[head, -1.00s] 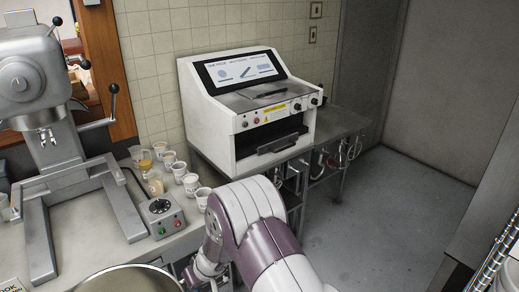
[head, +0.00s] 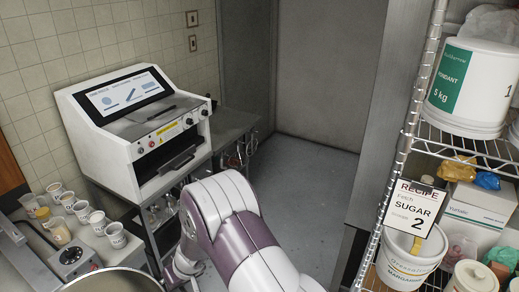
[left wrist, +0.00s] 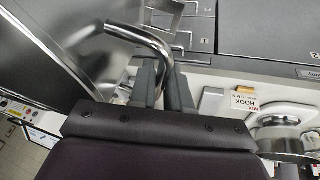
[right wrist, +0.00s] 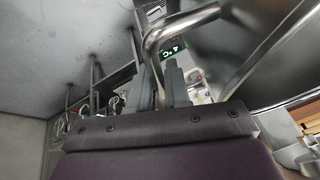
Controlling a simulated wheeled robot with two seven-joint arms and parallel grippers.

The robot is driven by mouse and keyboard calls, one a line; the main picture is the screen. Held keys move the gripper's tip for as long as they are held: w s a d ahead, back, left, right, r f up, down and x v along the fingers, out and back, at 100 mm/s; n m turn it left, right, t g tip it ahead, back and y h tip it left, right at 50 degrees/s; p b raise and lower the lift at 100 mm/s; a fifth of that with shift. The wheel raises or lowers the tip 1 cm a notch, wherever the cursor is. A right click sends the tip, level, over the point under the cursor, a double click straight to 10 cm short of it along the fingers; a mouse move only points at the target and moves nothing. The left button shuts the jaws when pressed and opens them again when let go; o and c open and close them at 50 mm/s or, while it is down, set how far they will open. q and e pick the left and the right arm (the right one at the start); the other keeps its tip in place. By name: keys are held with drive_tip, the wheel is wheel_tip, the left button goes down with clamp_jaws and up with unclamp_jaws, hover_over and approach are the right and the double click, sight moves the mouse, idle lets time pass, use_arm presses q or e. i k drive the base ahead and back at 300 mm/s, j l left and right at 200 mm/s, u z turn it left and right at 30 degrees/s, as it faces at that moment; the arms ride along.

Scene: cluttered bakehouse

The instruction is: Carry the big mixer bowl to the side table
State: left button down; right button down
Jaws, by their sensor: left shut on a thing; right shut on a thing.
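The big mixer bowl (head: 105,283) shows as a steel rim at the bottom left of the head view; the rest of it is out of frame. Its steel wall fills the upper left of the left wrist view (left wrist: 55,45) and the right of the right wrist view (right wrist: 265,45). My left gripper (left wrist: 162,82) is shut on one bent bar handle of the bowl. My right gripper (right wrist: 166,82) is shut on another bent bar handle. In the head view both gripper tips are hidden or out of frame. I cannot tell which surface is the side table.
A white machine with a screen (head: 140,125) stands by a steel table (head: 232,122). Several small cups (head: 85,212) and a control box (head: 75,258) are on the left counter. A wire shelf (head: 465,150) with tubs and a sugar recipe card (head: 411,208) stands right. Floor (head: 315,170) is clear ahead.

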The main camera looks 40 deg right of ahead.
sight(219, 123)
drive_tip(key=z, duration=0.4)
drive_tip(key=i+l+z, duration=0.1)
drive_tip(key=z, duration=0.7)
drive_tip(key=i+z, duration=0.1)
drive_tip(key=z, duration=0.25)
drive_tip(key=i+l, duration=0.15)
drive_tip(key=i, duration=2.4)
drive_tip(key=i+l, duration=0.15)
drive_tip(key=i, duration=2.4)
drive_tip(key=i+u, duration=0.15)
drive_tip(key=u, duration=0.25)
drive_tip(key=i+l+u, duration=0.15)
drive_tip(key=u, duration=0.25)
drive_tip(key=i+l+u, duration=0.1)
drive_tip(key=u, duration=1.2)
